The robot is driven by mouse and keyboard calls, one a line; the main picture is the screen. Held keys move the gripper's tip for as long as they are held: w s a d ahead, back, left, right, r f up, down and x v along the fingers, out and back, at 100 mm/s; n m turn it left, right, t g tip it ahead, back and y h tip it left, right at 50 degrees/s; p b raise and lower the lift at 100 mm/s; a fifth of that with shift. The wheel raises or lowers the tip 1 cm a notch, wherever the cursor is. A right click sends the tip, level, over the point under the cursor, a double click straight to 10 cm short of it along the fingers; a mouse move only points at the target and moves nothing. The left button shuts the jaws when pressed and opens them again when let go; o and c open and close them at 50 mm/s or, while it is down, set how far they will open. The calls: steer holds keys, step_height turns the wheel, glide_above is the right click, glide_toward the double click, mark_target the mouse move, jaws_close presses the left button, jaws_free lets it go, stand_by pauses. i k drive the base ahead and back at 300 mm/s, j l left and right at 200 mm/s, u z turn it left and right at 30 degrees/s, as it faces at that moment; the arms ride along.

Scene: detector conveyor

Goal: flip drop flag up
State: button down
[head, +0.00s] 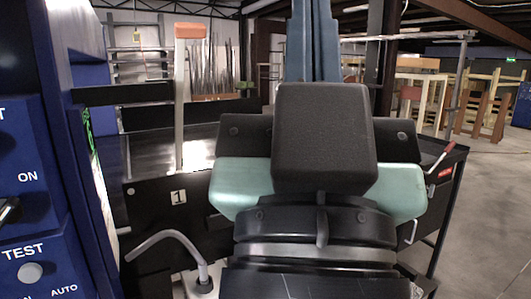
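I cannot tell for sure which part is the drop flag. A tall pale upright bar with an orange-red top (189,31) stands at the left, behind a black panel marked 1 (178,197). At the right, a thin lever with a red grip (449,147) tilts up beside the black side frame, near a small red label (445,172). No gripper fingers show in the head view. The black, silver and teal bulk in the middle and at the bottom looks like my own arm, and it hides much of the conveyor behind it.
A blue control cabinet with ON and TEST markings (35,200) stands close on the left. A bent grey bar (165,238) sticks out at lower left. Wooden furniture (480,100) stands at the back right. The concrete floor (495,215) at the right is clear.

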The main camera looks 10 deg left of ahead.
mark_target(188, 31)
steer(key=i+l, duration=0.1)
steer(key=i, duration=0.35)
steer(key=i+l, duration=0.15)
steer(key=i, duration=0.25)
steer(key=i+l+u, duration=0.1)
steer(key=i, duration=0.35)
